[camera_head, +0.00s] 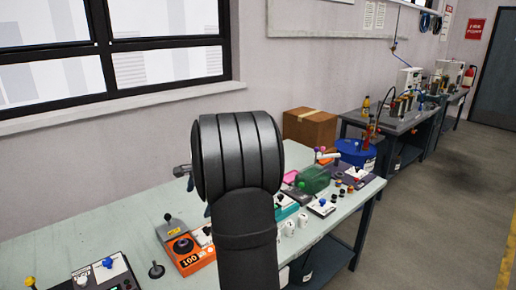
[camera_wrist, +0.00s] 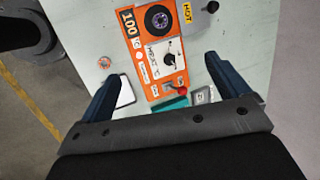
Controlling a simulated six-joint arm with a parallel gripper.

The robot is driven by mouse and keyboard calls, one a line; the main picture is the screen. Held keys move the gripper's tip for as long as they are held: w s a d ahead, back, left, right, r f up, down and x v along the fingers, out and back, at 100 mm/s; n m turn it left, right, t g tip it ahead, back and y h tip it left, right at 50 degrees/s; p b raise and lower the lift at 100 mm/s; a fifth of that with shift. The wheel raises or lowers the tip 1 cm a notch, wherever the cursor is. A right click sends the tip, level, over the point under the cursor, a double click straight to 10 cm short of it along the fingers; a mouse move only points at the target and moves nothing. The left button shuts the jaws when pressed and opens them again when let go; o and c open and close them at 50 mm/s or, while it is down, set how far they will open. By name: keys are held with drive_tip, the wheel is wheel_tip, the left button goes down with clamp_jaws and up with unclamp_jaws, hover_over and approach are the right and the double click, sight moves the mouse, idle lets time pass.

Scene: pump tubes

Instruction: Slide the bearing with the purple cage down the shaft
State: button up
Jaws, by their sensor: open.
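I cannot make out the bearing with the purple cage or its shaft in either view; my arm covers the middle of the head view. My gripper (camera_wrist: 162,70) is open in the wrist view, its two dark blue fingers wide apart, with nothing seen held between them. Beyond the fingers lies an orange box (camera_wrist: 148,52) marked 100, with a dark round wheel (camera_wrist: 158,18) and a dial knob (camera_wrist: 170,58). The orange box also shows in the head view (camera_head: 202,256), low beside my arm.
The pale bench (camera_head: 130,225) carries several knobbed boxes, a black stemmed disc (camera_head: 156,271), a green canister (camera_head: 313,179) and a white box (camera_head: 321,207). A cardboard box (camera_head: 310,127) and blue drum (camera_head: 357,153) stand behind. Bare bench shows at far left.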

drive_tip(key=c, duration=0.7)
drive_tip(key=shift+o, duration=0.2)
drive_tip(key=w+a+f+n+h, duration=0.1)
drive_tip(key=a+n, duration=0.2)
drive_tip(key=n, duration=0.6)
drive_tip(key=w+a+f+n+g+h, duration=0.1)
drive_tip(key=a+f+n+h, duration=0.15)
drive_tip(key=n, duration=0.75)
drive_tip(key=w+a+f+n+h, duration=0.1)
drive_tip(key=a+n, duration=0.3)
drive_tip(key=n, duration=0.5)
drive_tip(key=f, duration=1.1)
drive_tip(key=shift+s+f, duration=0.2)
drive_tip(key=shift+f, duration=0.2)
drive_tip(key=shift+a+f, duration=0.15)
drive_tip(key=shift+f, duration=2.5)
